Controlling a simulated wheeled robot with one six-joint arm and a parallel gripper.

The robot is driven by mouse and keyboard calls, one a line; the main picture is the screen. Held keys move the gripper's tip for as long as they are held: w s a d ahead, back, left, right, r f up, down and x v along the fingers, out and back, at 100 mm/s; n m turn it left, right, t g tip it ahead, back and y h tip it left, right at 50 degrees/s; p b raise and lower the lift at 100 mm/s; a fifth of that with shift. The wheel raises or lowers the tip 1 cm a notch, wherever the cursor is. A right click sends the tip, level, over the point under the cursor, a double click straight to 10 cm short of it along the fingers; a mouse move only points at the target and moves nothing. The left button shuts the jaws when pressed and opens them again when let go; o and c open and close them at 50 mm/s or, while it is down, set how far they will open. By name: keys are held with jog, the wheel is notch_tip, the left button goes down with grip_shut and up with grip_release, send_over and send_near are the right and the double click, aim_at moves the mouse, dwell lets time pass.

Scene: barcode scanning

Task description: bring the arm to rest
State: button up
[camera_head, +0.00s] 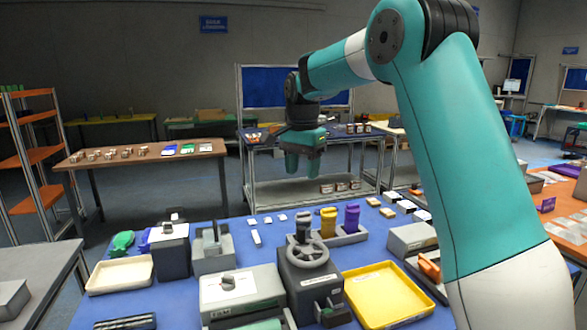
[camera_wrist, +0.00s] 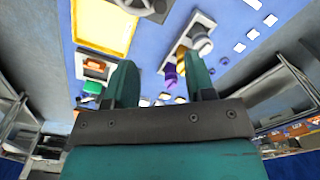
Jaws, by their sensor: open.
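My arm is teal and white and reaches from the lower right of the head view, over the blue table, toward the back.
A brown table (camera_head: 135,156) and an orange shelf (camera_head: 30,135) are at the left. Open floor shows between tables.

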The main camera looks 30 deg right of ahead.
jog(key=s+a+n, duration=0.7)
jog(key=a, duration=0.3)
jog(key=s+a+f+n+y, duration=0.2)
jog(key=s+a+n, duration=0.5)
jog(key=s, duration=0.5)
jog(key=s+a+f+n+y, duration=0.2)
jog(key=s+a+n, duration=0.5)
jog(key=s, duration=0.4)
jog(key=shift+s+a, duration=0.35)
